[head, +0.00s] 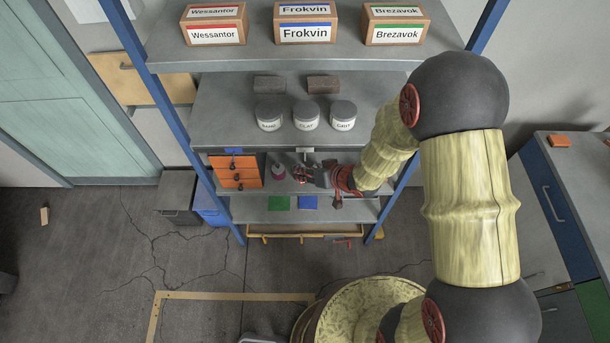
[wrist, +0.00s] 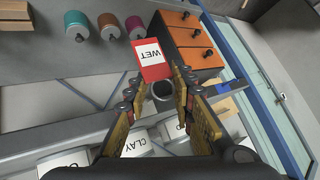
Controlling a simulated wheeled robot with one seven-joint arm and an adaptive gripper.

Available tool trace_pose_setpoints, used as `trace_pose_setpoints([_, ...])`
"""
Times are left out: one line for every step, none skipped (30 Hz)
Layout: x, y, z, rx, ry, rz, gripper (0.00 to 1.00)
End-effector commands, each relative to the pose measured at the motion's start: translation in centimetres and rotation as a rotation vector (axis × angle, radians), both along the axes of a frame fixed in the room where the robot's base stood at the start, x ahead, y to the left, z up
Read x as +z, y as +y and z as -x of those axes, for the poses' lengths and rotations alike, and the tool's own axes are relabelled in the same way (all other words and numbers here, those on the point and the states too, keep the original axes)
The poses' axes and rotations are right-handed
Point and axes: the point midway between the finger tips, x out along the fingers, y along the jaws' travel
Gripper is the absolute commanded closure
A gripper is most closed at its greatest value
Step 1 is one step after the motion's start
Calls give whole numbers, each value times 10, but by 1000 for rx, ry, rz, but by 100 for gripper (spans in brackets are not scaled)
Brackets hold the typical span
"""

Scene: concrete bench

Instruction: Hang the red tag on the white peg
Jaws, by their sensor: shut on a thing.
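The red tag (wrist: 152,62), with a white face reading "WET", is at the fingertips of my gripper (wrist: 160,86) in the wrist view. The two fingers are shut on its lower part. In the head view my gripper (head: 302,175) reaches from the right into the shelf bay below the jars. The tag cannot be made out clearly there. A pale piece that looks like the white peg (head: 304,150) shows just above the gripper, under the shelf edge. In the wrist view a grey round piece (wrist: 163,91) shows between the fingers; I cannot tell whether it is the peg.
An orange drawer box (head: 236,171) stands left of my gripper, with a pink spool (head: 278,171) between them. Jars (head: 306,115) stand on the shelf above. Green (head: 279,203) and blue (head: 308,202) squares lie on the shelf below. Blue uprights bound the rack.

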Motion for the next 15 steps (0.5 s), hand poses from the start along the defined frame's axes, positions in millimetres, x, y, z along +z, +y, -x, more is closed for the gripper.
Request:
trace_pose_setpoints([-1,0,-3,0,0,0,87])
trace_pose_setpoints([-1,0,-4,0,0,0,87])
trace_pose_setpoints([-1,0,-7,0,0,0,87])
trace_pose_setpoints([-1,0,-8,0,0,0,87])
trace_pose_setpoints([-1,0,-10,0,0,0,87])
trace_pose_setpoints([-1,0,-12,0,-1,0,87])
trace_pose_setpoints([-1,-1,-14,0,-1,0,87])
trace_pose_setpoints([-2,-1,-16,0,-1,0,87])
trace_pose_setpoints([-2,-1,-18,0,-1,0,87])
trace_pose_setpoints([-2,-1,-19,0,-1,0,87])
trace_pose_setpoints([-2,-1,-21,0,-1,0,87])
trace_pose_setpoints([-2,-1,-23,0,-1,0,87])
trace_pose_setpoints([-2,-1,-25,0,-1,0,87])
trace_pose_setpoints([-2,-1,-26,0,-1,0,87])
trace_pose_setpoints([-3,-1,-29,0,-1,0,87])
